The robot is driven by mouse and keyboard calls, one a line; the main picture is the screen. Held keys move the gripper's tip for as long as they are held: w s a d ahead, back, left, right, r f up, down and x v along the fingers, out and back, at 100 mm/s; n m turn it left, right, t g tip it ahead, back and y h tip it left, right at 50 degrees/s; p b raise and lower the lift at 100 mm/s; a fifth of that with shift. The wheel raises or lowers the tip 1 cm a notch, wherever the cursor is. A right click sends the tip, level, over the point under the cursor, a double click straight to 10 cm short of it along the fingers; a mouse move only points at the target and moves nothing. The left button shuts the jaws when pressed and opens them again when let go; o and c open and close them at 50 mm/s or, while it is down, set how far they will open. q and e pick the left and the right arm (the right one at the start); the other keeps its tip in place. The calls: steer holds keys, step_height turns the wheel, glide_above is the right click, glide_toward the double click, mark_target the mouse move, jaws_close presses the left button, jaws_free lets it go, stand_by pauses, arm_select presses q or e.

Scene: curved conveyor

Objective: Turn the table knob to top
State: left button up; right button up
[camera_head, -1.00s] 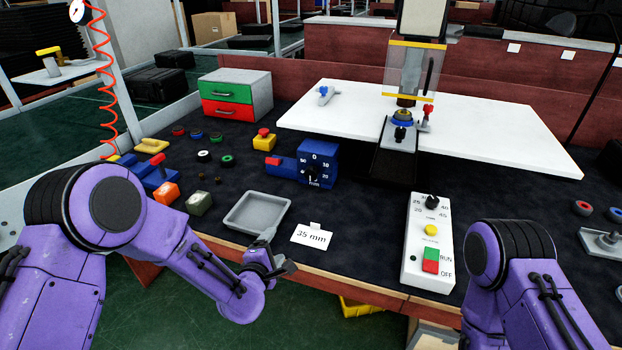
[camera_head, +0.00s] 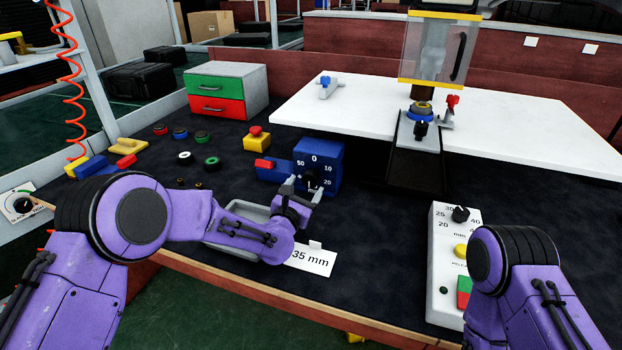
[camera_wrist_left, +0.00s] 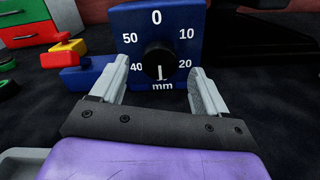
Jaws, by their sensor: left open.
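A blue dial box (camera_head: 328,155) with a black knob (camera_head: 310,176) stands on the dark tabletop, its scale reading 0 at the top. In the left wrist view the knob (camera_wrist_left: 158,60) is close ahead, its white pointer line directed downward toward "mm". My left gripper (camera_head: 304,188) is open in front of the box. In the left wrist view its fingers (camera_wrist_left: 157,82) stand on either side of the knob's lower area, with nothing between them; contact cannot be told. My right arm enters at the lower right; its gripper is out of view.
A grey tray (camera_head: 247,211) lies partly behind my left forearm, beside a "35 mm" card (camera_head: 313,258). A white control box (camera_head: 443,235) with its own knob stands at right. A red-and-blue block (camera_head: 273,168) adjoins the dial box. A white panel with a knob (camera_head: 21,205) shows at far left.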

mark_target(309, 181)
arm_select(q)
steer(key=x, duration=0.5)
steer(key=shift+f, duration=0.1)
steer(key=shift+w, duration=0.1)
steer(key=c, duration=1)
